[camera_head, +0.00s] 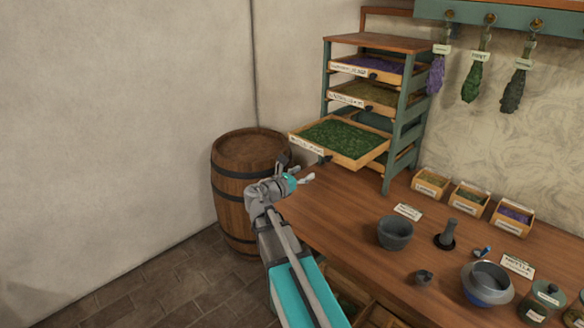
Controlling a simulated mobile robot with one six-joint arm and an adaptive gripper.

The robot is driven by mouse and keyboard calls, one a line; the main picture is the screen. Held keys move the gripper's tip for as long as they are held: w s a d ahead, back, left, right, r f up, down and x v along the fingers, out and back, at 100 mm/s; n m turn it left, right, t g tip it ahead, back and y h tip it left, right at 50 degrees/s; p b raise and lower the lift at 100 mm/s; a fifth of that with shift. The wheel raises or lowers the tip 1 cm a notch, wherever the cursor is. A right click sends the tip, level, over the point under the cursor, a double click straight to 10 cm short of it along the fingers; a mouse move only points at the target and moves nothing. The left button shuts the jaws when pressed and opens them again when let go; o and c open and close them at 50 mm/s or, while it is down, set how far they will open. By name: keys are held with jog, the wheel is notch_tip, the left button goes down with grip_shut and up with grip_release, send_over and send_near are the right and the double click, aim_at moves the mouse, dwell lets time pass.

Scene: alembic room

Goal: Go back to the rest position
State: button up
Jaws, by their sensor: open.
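My gripper (297,170) is at the end of my grey and teal arm, near the left end of the wooden counter (330,215). It is open, and I see nothing between its fingers. It is in front of the barrel and just below and left of a pulled-out drawer (342,141) of green herbs. I cannot tell whether the gripper touches the drawer.
A wooden barrel (238,195) stands at the left wall. The drawer rack (395,140) stands on the counter. A grey bowl (395,232), a mortar (487,283), small herb boxes (470,196) and jars (541,302) fill the right. The floor at the left is clear.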

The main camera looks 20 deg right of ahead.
jog(key=s+a+f+m+g+y+p, duration=0.1)
jog(key=s+a+f+m+g+y, duration=0.1)
jog(key=s+a+f+m+y, duration=0.35)
jog(key=s+a+f+m+g+y, duration=0.2)
jog(key=s+f+m+y, duration=0.1)
jog(key=f+m, duration=0.45)
jog(key=s+a+f+m+g+y, duration=0.1)
jog(key=s+a+m+y, duration=0.3)
jog(key=a, duration=0.3)
jog(key=s+a+f+m+g+y+p, duration=0.1)
jog(key=s+a+m+y, duration=0.3)
jog(key=a, duration=0.4)
jog(key=shift+f+m, duration=0.5)
jog(key=shift+f, duration=0.1)
jog(key=shift+d+y, duration=0.1)
jog(key=shift+y, duration=0.15)
jog(key=shift+c, duration=0.9)
